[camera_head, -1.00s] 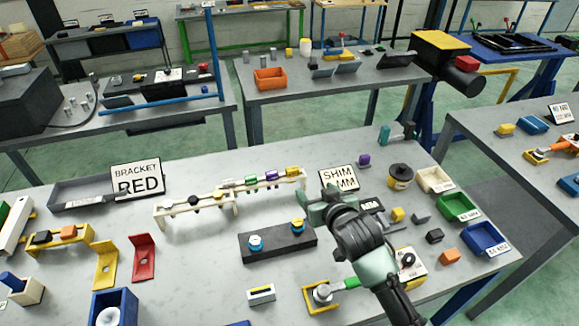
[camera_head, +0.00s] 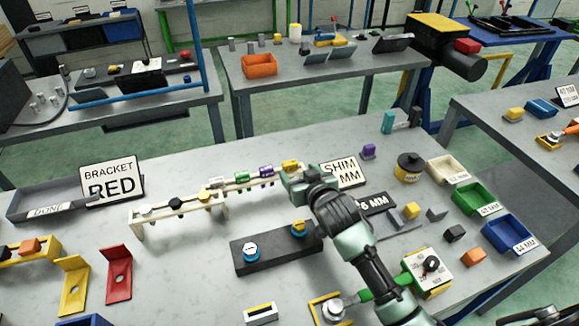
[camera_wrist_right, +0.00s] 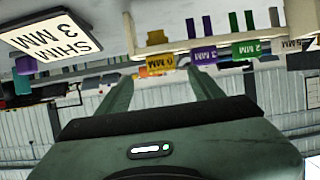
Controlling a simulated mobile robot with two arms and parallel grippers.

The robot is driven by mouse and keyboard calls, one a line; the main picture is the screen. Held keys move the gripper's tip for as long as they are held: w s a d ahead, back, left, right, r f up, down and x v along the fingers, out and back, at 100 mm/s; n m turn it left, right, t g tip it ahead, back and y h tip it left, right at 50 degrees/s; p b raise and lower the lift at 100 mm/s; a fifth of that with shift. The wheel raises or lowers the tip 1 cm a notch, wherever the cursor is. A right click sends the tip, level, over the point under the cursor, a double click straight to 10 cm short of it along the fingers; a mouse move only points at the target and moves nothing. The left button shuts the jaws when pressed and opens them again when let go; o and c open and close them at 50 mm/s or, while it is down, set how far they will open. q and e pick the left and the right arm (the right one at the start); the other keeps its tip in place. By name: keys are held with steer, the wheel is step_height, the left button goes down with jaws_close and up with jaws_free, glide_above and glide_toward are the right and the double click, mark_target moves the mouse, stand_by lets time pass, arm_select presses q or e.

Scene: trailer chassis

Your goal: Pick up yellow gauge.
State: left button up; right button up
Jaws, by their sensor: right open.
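The yellow gauge (camera_head: 290,165) sits at the right end of the cream rack (camera_head: 218,197), beside a purple gauge (camera_head: 266,171) and a green gauge (camera_head: 242,177). My right gripper (camera_head: 296,178) is at that end of the rack, just in front of the yellow gauge. In the right wrist view its two fingers are apart and empty, and the yellow gauge (camera_wrist_right: 160,63) shows beyond them, between the tips. The purple gauge (camera_wrist_right: 203,55) is just to its right there. My left gripper is not in view.
The shim sign (camera_head: 342,173) stands close to the right of my right gripper. A dark block with two round pieces (camera_head: 275,250) lies in front of the rack. Coloured bins (camera_head: 480,196) line the right edge. Bare table lies left of the dark block.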

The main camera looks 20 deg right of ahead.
mark_target(291, 165)
steer(key=shift+w, duration=0.35)
steer(key=p+x, duration=0.1)
steer(key=x, duration=0.3)
steer(key=shift+w+a+f, duration=0.1)
steer(key=shift+w+f, duration=0.05)
steer(key=shift+f, duration=0.1)
jaws_close()
steer(key=shift+r, duration=0.15)
